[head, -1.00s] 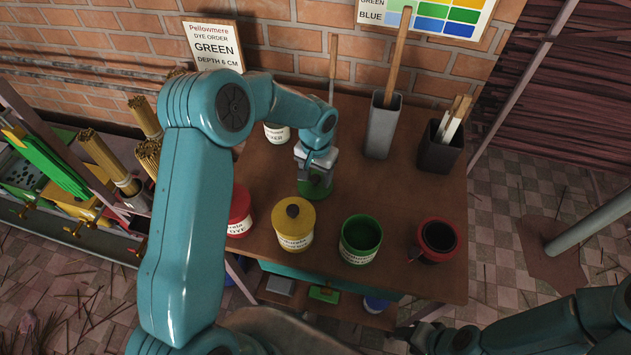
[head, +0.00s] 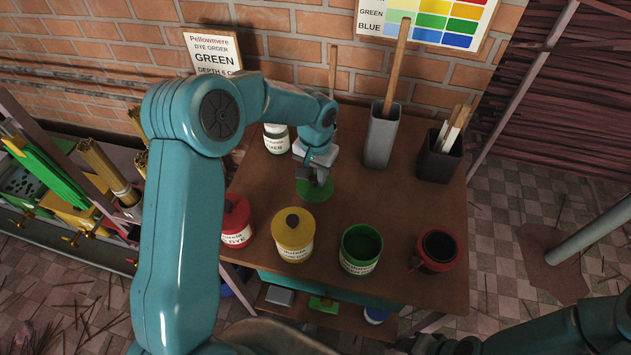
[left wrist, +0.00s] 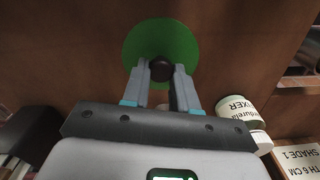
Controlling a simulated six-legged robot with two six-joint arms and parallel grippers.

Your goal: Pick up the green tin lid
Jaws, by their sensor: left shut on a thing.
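The green tin lid (head: 316,193) is a flat green disc with a dark round knob, at the middle of the wooden table. My left gripper (head: 314,175) is above it, pointing down. In the left wrist view, the fingers (left wrist: 163,72) are closed on the knob, with the green disc (left wrist: 181,38) around it. I cannot tell whether the lid touches the table. An open green tin (head: 362,250) stands nearer the front edge. My right arm shows at the lower right; its jaws are not clear.
A white fixer jar (head: 276,140) stands behind. A tall grey holder (head: 381,140) and dark box (head: 438,160) hold sticks. Table right of the lid is clear.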

